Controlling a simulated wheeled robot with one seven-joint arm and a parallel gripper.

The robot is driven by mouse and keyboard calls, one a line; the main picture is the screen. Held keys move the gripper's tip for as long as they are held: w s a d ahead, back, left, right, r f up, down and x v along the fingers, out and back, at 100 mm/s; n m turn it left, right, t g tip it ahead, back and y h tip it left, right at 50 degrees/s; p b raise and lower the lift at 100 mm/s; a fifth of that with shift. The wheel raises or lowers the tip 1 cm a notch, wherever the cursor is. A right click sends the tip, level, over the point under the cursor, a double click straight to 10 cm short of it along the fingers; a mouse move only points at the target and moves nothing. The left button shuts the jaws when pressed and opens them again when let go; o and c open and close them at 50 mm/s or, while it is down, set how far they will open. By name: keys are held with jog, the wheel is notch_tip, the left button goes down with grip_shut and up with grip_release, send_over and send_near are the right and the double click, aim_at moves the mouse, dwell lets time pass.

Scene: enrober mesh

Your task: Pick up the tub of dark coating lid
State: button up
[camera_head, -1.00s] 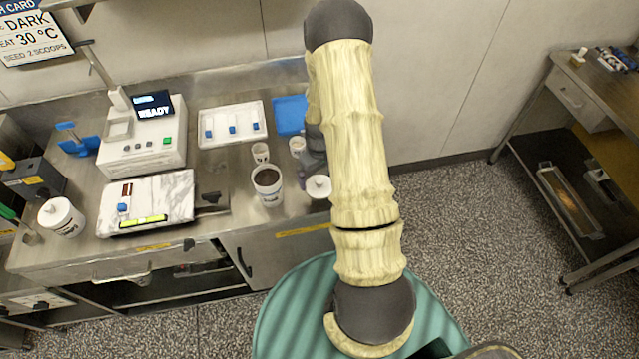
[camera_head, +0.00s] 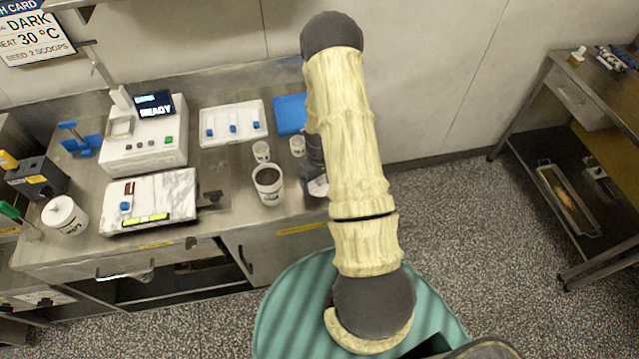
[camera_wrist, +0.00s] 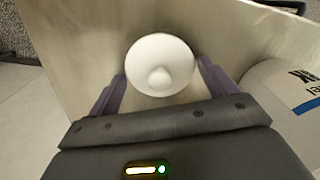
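The lid (camera_wrist: 160,64) is a round white disc with a central knob, on the steel counter. In the head view only a white part of it (camera_head: 318,187) shows beside my arm. The tub of dark coating (camera_head: 269,186) stands open just left of it, a white tub with dark brown content; a white labelled wall shows at the right of the wrist view (camera_wrist: 290,100). My gripper (camera_wrist: 161,70) is over the lid, its two purple fingers apart on either side of it. Contact between fingers and lid cannot be made out.
Two small white cups (camera_head: 261,151) stand behind the tub. A white tray (camera_head: 233,125) and a blue mat (camera_head: 290,114) lie further back. A marble slab (camera_head: 150,200), a machine (camera_head: 145,145) and a closed white tub (camera_head: 65,214) are to the left.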

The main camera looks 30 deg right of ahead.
aim_at(319, 180)
jog(key=c, duration=0.6)
jog(key=shift+o, duration=0.2)
notch_tip(319, 180, up, 10)
jog(key=b, duration=0.3)
dwell(0.4)
jog(key=w+a+r+n+p, duration=0.1)
jog(key=a+r+n+p, duration=0.2)
jog(key=a+p, duration=0.3)
jog(key=w+a+r+n+p, duration=0.2)
jog(key=a+r+p, duration=0.3)
jog(key=a, duration=0.3)
jog(key=shift+w+a+r+n+p, duration=0.2)
jog(key=shift+w+a+n+p, duration=0.1)
jog(key=shift+n+p, duration=0.1)
